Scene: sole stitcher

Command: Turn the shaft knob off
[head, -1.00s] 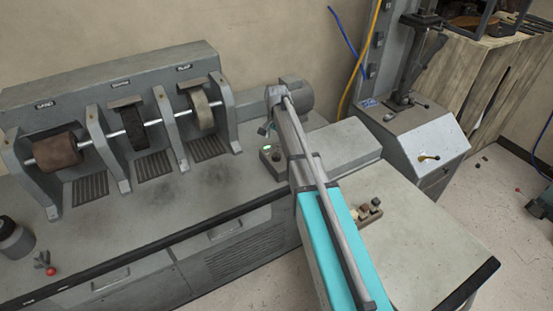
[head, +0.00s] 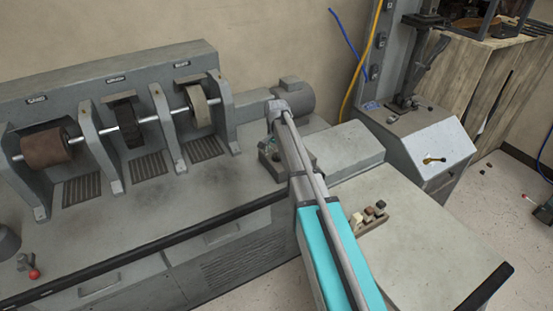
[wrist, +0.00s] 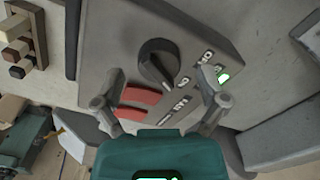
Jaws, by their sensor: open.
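The black shaft knob (wrist: 158,62) sits on a grey control panel (wrist: 115,35) in the wrist view. A ridge or pointer runs across its face. A green lit indicator (wrist: 223,76) and partly covered lettering are to its right. Red shapes (wrist: 140,97) lie below it. My gripper (wrist: 158,78) is open, with one finger to the left of the knob and one to the right, and nothing held. I cannot tell whether the fingers touch the panel. In the head view the control box (head: 268,160) is partly hidden by my arm, and the knob is not clear.
The grinding wheels (head: 46,149) stand on the bench to the left, with a motor (head: 294,96) behind the control box. A small block of buttons (head: 370,216) sits on the right worktop. A sloped-front machine (head: 425,145) stands at the back right.

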